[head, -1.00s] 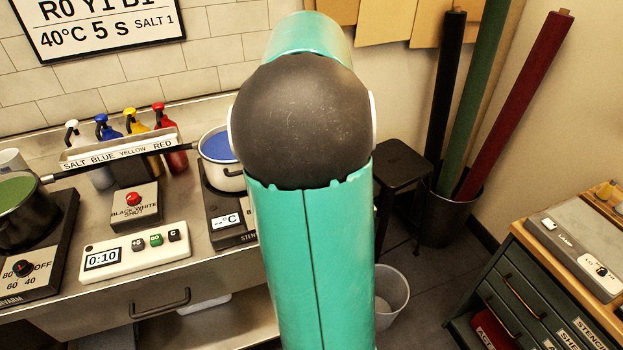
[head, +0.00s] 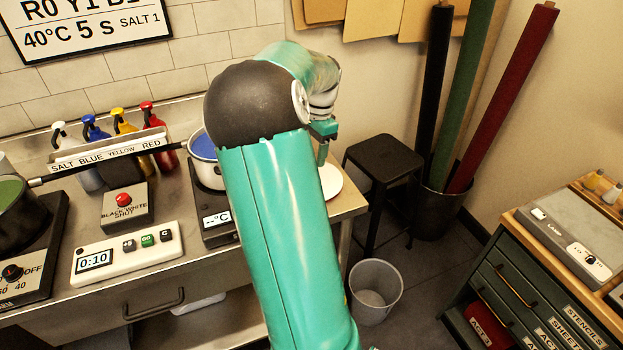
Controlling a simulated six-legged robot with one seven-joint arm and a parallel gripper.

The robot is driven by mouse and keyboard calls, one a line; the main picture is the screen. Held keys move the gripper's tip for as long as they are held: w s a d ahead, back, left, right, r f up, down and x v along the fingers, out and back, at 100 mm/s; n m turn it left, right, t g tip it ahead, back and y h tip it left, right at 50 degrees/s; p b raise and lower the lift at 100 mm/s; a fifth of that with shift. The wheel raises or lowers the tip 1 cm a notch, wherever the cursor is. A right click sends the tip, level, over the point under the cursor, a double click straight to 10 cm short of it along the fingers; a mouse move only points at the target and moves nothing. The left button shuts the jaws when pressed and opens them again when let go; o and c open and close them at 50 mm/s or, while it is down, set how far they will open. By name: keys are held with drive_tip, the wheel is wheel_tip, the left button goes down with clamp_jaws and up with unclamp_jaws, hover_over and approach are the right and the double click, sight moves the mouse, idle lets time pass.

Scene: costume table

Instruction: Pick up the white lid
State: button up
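A white round thing (head: 331,182), which looks like the lid, lies at the right end of the steel counter, partly hidden behind my arm. My gripper (head: 323,157) shows only in part beyond my arm, pointing down above or at the near-left side of the white round thing. I cannot tell whether it touches it, and its fingers are too small and overlapped to show whether they are open.
A pot with blue liquid (head: 204,146) stands on a hot plate left of my arm. A black stool (head: 383,160) and a waste bin (head: 375,291) stand right of the counter. Rolls (head: 508,95) stand in a dark bin. A drawer cabinet (head: 520,290) is at the right.

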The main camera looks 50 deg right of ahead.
wheel_tip(320, 180, down, 5)
drive_tip(key=shift+w+a, duration=0.15)
clamp_jaws()
